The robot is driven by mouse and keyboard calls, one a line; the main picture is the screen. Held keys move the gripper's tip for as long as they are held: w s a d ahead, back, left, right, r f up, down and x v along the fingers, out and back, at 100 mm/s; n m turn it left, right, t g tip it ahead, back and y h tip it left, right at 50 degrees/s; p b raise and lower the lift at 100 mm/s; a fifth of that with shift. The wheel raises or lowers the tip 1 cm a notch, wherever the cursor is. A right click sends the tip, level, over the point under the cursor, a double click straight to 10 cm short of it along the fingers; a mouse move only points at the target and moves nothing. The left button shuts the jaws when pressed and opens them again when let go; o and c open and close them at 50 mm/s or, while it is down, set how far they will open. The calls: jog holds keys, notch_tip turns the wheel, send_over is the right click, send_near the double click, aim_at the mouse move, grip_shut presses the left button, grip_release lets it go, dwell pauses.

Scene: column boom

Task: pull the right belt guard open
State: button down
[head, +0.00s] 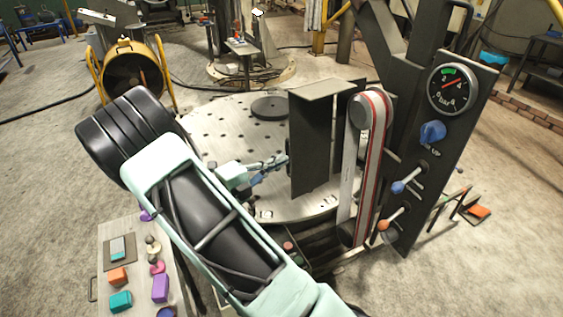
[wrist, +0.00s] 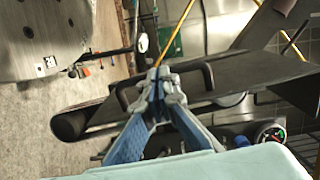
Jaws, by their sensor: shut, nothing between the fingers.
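The belt guard (head: 312,145) is a dark upright plate with a pale top flange, standing to the left of the red-edged belt (head: 372,165) in the head view. In the wrist view the guard (wrist: 245,82) is a long dark plate with a dark bar handle (wrist: 208,75) on it. My gripper (head: 287,160) is at the guard's left side. In the wrist view my gripper (wrist: 158,85) has its fingertips together at the middle of the handle, with nothing between them. Whether the tips touch the handle is unclear. A second dark panel (head: 346,112) shows partly behind the guard.
A pressure gauge (head: 453,90), a blue knob (head: 432,132) and two levers stand on the panel right of the belt. A round perforated plate (head: 225,125) lies behind my gripper. A side table (head: 117,230) with small coloured objects is at lower left.

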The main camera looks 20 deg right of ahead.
jog(key=w+m+g, duration=0.2)
jog(key=g, duration=0.1)
jog(key=w+g, duration=0.1)
jog(key=w, duration=0.1)
jog(key=shift+d+f+m+g+h, duration=0.3)
jog(key=shift+d+m+h, duration=0.1)
jog(key=shift+s+a, duration=0.1)
jog(key=shift+a, duration=0.05)
